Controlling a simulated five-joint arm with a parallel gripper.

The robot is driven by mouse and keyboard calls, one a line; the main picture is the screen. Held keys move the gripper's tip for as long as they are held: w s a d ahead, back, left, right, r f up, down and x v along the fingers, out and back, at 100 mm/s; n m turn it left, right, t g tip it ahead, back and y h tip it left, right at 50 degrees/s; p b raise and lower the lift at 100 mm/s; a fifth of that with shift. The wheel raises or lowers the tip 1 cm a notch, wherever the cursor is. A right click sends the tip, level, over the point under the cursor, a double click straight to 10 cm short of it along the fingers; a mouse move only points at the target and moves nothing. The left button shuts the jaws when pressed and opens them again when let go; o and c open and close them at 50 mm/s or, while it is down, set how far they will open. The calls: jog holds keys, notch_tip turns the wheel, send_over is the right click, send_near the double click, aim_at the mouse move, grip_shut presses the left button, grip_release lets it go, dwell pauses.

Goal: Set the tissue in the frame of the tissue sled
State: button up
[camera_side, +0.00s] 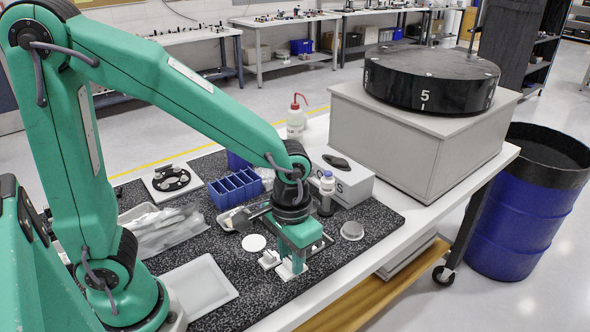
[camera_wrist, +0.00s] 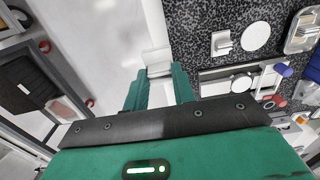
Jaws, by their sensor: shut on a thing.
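My gripper (camera_side: 291,268) points down near the front edge of the dark speckled mat. In the wrist view its green fingers (camera_wrist: 159,88) are shut on a small pale folded piece, which I take to be the tissue (camera_wrist: 156,57). The fingers mostly hide it in the side view. A small white block with a raised square part (camera_side: 270,260) sits just left of the gripper. It also shows in the wrist view (camera_wrist: 222,42) and may be the tissue sled; its frame is too small to make out. The piece in my fingers is apart from it.
A white disc (camera_side: 254,242) lies behind the block. A grey fixture with round parts (camera_wrist: 243,82) is close to the gripper. A white tray (camera_side: 199,287) lies left.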

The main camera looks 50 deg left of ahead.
jog(key=w+a+f, duration=0.1)
jog(key=w+a, duration=0.6)
jog(key=a, duration=0.5)
jog(key=w+a+f, duration=0.1)
jog(key=w+a, duration=0.6)
jog(key=a, duration=0.5)
jog(key=shift+a+f, duration=0.25)
jog(key=shift+f, duration=0.15)
jog(key=shift+f, duration=0.1)
jog(key=shift+f, duration=1.8)
jog(key=shift+f, duration=1.1)
dwell(0.4)
jog(key=o, duration=1.4)
jog(key=shift+r, duration=0.15)
